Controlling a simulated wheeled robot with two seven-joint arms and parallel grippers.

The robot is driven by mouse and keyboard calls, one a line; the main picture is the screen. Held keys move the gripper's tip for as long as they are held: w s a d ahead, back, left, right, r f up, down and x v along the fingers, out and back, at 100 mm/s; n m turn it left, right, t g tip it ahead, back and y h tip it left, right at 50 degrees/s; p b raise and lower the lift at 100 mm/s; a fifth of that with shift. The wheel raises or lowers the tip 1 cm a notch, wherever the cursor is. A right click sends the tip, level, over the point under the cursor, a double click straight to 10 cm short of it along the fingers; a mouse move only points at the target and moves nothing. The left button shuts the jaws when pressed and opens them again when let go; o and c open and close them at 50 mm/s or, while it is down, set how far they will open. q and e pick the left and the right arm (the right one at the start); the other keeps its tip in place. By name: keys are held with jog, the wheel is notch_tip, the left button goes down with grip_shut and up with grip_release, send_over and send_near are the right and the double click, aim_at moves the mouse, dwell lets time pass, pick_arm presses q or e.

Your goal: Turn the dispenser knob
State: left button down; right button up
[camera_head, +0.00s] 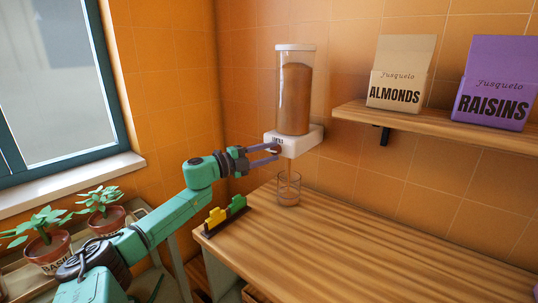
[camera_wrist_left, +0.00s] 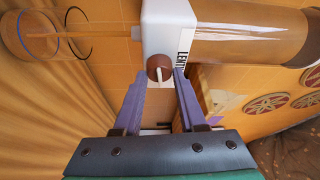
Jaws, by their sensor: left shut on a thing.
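The dispenser (camera_head: 294,98) is a clear upright cylinder of brown grains on a white base (camera_head: 300,141) fixed to the tiled wall. Its round brown knob (camera_wrist_left: 159,68) is on the base's front, beside a partly hidden label. My left gripper (camera_head: 277,152) is at the base's front, its purple fingers closed on the knob's two sides; the fingers show in the left wrist view (camera_wrist_left: 160,78). A clear glass (camera_head: 289,188) stands on the counter under the dispenser. A thin brown stream runs down to it, with some brown at its bottom. My right gripper is out of view.
The wooden counter (camera_head: 370,245) is mostly clear to the right. A small yellow and green item (camera_head: 225,215) sits at its left edge. A wall shelf (camera_head: 430,122) holds almonds (camera_head: 401,75) and raisins (camera_head: 495,85) boxes. Potted plants (camera_head: 48,250) stand by the window.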

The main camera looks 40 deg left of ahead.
pick_arm(q)
jog(key=shift+f+m+g, duration=0.1)
jog(key=shift+m+g, duration=0.2)
jog(key=shift+m, duration=0.3)
jog(key=c, duration=0.5)
grip_release()
jog(key=shift+s+a+f+b, duration=0.2)
jog(key=shift+s+b, duration=0.2)
jog(key=shift+s, duration=0.05)
jog(key=b+v, duration=0.1)
jog(key=v, duration=1.2)
jog(key=shift+s+r, duration=0.3)
dwell(0.5)
